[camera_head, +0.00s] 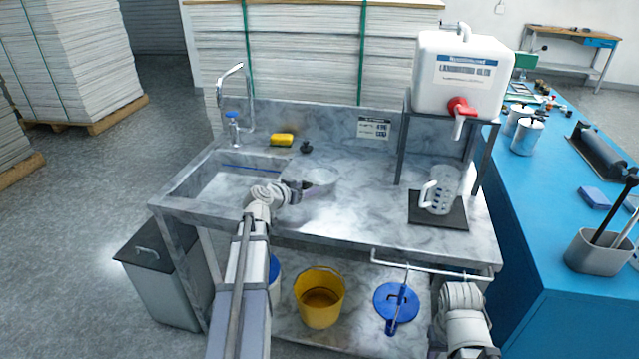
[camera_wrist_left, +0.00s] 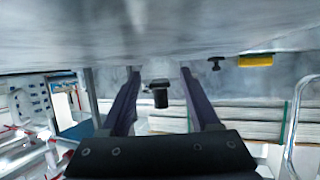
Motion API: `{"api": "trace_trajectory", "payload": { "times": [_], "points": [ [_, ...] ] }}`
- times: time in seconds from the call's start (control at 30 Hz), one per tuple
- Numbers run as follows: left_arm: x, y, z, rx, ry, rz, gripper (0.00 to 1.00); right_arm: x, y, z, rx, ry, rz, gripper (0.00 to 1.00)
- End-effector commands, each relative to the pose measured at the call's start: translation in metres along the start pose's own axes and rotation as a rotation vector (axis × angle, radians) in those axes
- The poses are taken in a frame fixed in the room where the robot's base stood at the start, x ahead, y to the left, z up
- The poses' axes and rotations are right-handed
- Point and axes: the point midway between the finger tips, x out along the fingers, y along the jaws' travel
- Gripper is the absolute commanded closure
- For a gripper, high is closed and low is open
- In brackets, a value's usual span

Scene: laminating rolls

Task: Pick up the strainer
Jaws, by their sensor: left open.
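A pale, round, shallow piece (camera_head: 318,176), which looks like the strainer, lies on the marble bench right of the sink. Its mesh and handle are too blurred to make out. My left gripper (camera_head: 303,188) is at its near left edge, low over the bench. I cannot tell whether they touch. In the left wrist view the two dark fingers (camera_wrist_left: 160,95) stand apart, and a small black piece (camera_wrist_left: 159,97) shows between them, whose nature is unclear. My right arm shows at the lower right in the head view, but its gripper does not.
A yellow sponge (camera_head: 282,140) and black stopper (camera_head: 306,147) lie behind. The tap (camera_head: 236,95) rises by the sink. A clear jug (camera_head: 441,190) stands on a dark mat at right, below a white canister (camera_head: 462,75). A yellow bucket (camera_head: 319,292) and blue round piece (camera_head: 396,302) are below.

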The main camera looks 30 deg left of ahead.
Motion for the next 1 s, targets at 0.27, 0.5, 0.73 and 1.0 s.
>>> {"api": "trace_trajectory", "payload": {
  "times": [0.27,0.5,0.73,1.0],
  "points": [
    [-0.0007,0.0000,-0.0002,0.000,0.000,0.000,0.62,-0.0004,0.0000,0.0000,0.000,0.000,0.000,0.50],
    [-0.0007,0.0000,-0.0001,0.001,0.000,0.000,0.89,-0.0004,0.0000,0.0000,0.000,0.000,0.000,0.50],
    [-0.0007,-0.0001,-0.0001,0.001,0.000,0.000,1.00,-0.0004,0.0000,0.0000,0.000,0.000,0.000,0.50],
    [-0.0007,-0.0001,-0.0002,0.001,0.000,0.000,1.00,-0.0004,0.0000,0.0000,0.000,0.000,0.000,0.50]
  ]
}}
